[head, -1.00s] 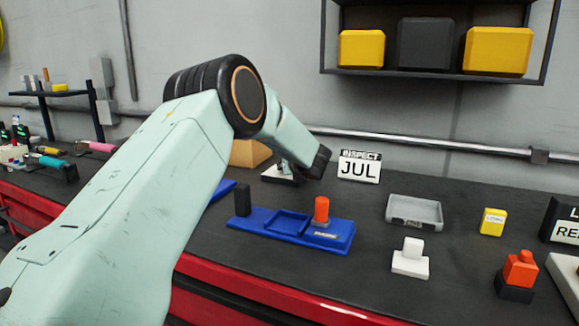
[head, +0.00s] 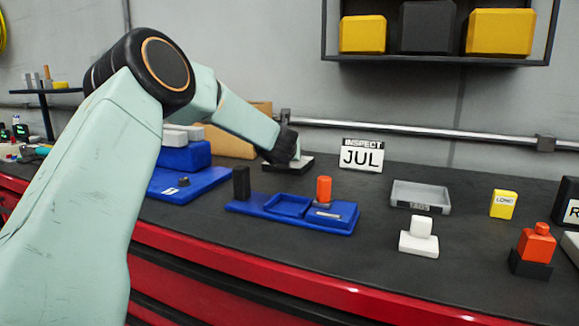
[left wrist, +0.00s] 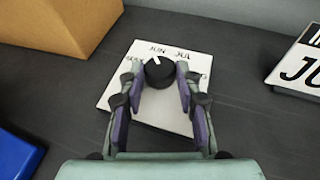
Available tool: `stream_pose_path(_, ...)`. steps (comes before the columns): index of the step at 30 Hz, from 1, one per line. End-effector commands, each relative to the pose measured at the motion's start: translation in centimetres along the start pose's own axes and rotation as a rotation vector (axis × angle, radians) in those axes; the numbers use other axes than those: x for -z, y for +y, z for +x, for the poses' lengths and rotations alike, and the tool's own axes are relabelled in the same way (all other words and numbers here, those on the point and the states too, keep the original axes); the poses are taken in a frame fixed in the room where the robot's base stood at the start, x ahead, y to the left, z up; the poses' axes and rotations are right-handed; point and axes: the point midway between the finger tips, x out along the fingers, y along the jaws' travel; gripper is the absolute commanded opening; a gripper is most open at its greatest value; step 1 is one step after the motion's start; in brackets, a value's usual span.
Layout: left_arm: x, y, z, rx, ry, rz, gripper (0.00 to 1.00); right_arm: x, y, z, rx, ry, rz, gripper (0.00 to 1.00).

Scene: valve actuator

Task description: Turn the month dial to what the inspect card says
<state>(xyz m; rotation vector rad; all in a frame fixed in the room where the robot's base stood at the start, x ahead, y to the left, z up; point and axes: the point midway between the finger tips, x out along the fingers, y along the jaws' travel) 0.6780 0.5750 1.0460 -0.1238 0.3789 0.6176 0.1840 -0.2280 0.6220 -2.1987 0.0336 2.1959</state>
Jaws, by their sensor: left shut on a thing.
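The month dial is a white plate (left wrist: 158,112) with a round black knob (left wrist: 160,73). In the left wrist view, JUN stands just above the knob and JUL to its upper right; the knob's white mark points up toward JUN. My left gripper (left wrist: 160,76) is shut on the knob, one finger on each side. In the head view, my left gripper (head: 296,157) is at the dial plate (head: 274,167), and its wrist hides most of the knob. The inspect card (head: 361,157) reads JUL and stands right of the dial. My right gripper is not in view.
A cardboard box (head: 232,140) stands left of the dial. A blue tray (head: 335,222) with a black block and an orange peg is in front. A grey tray (head: 419,196) and white block (head: 418,240) lie to the right. Bench surface between them is clear.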

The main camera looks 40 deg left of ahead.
Motion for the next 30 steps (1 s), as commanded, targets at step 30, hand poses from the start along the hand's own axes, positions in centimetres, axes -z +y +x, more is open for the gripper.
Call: stream_pose_path(30, -0.5, 1.7, 0.7, 0.72, -0.002, 0.306, 0.02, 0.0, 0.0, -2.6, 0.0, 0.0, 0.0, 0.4)
